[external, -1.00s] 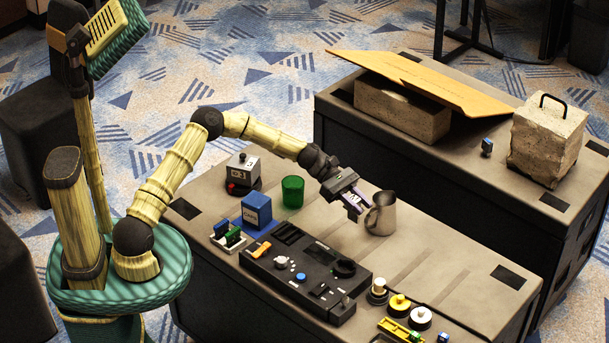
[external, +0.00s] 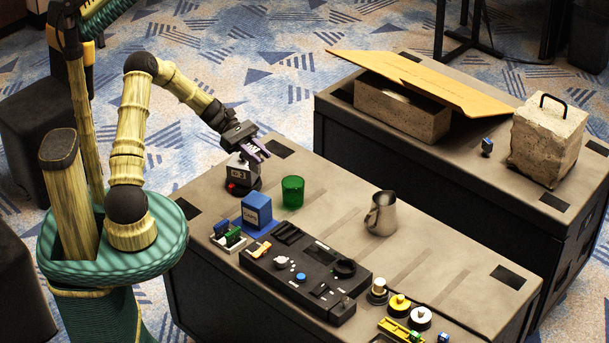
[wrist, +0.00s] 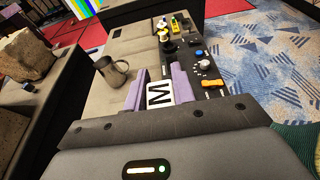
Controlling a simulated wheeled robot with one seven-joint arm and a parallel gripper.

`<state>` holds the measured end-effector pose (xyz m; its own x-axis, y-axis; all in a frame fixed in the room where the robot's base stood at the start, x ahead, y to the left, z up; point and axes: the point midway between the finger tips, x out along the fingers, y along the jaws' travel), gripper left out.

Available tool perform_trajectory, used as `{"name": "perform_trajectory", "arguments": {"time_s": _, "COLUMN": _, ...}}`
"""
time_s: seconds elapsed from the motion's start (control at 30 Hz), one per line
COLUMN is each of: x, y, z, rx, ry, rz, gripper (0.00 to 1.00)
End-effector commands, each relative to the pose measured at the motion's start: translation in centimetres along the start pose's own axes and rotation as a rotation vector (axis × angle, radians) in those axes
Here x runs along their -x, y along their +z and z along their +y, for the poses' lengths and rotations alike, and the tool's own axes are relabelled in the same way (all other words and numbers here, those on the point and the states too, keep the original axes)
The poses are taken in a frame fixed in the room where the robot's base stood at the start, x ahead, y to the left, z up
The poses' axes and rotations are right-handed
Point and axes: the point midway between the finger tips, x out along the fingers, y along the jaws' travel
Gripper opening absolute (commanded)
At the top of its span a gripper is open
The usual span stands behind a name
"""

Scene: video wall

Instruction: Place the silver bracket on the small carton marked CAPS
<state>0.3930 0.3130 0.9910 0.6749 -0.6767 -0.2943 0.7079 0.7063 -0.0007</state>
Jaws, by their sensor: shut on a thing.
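My gripper (external: 260,151) has purple fingers, shut on a small white piece marked with a black M (wrist: 160,93). In the external view it is in the air over, or just behind, a grey box with a red button; I cannot tell whether they touch. A small blue carton (external: 257,210) stands on a blue mat near the table's left side; its pale label is too small to read, so I cannot confirm CAPS. I cannot make out a silver bracket in either view. In the wrist view the fingers (wrist: 160,88) hide part of the table.
The grey box (external: 243,173), green cup (external: 292,191), metal jug (external: 381,214) and black control panel (external: 305,273) stand on the near table. Clear tabletop lies between cup and jug. A second table behind bears an open carton (external: 405,108) and a stone block (external: 548,140).

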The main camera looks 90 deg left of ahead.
Motion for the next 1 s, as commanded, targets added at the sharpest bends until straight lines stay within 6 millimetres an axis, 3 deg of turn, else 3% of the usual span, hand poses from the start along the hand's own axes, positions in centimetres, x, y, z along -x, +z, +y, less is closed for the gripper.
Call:
{"name": "perform_trajectory", "arguments": {"time_s": 0.27, "x": -0.3, "y": -0.7, "z": 0.1, "rx": 0.001, "ry": -0.001, "rz": -0.001, "gripper": 0.00}}
{"name": "perform_trajectory", "arguments": {"time_s": 0.6, "x": -1.9, "y": -5.7, "z": 0.1, "rx": 0.000, "ry": -0.001, "rz": 0.000, "gripper": 0.00}}
{"name": "perform_trajectory", "arguments": {"time_s": 1.0, "x": -2.1, "y": -6.4, "z": 0.1, "rx": 0.000, "ry": -0.001, "rz": -0.001, "gripper": 0.00}}
